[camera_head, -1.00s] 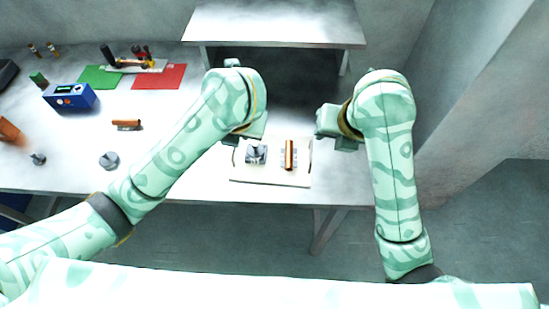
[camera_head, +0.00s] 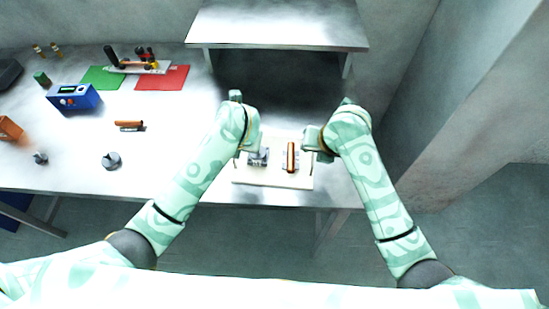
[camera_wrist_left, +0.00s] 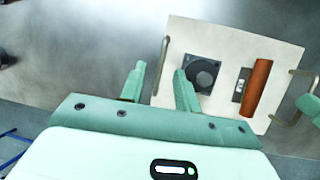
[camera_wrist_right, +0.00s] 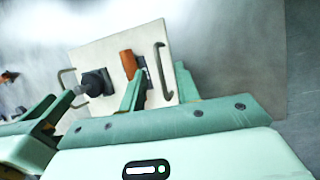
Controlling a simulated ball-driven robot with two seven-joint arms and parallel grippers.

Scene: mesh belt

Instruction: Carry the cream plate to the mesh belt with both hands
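The cream plate (camera_head: 272,181) lies near the front edge of the metal table, with a wire handle on its left and right sides. It bears a dark square part with a round top (camera_wrist_left: 203,74) and a brown cylinder (camera_wrist_left: 257,87) beside a small grey block. My left gripper (camera_wrist_left: 160,84) is open, its fingers on either side of the left handle (camera_wrist_left: 163,58). My right gripper (camera_wrist_right: 158,84) is open, its fingers on either side of the right handle (camera_wrist_right: 162,68). Contact with the handles cannot be told. A dark surface (camera_head: 275,85), perhaps the mesh belt, lies behind the plate.
A raised metal shelf (camera_head: 277,25) stands over the dark area. To the left are a blue box (camera_head: 74,97), green mat (camera_head: 102,77), red mat (camera_head: 163,77), another brown cylinder (camera_head: 129,125) and grey knob-like parts (camera_head: 111,161). A wall rises on the right.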

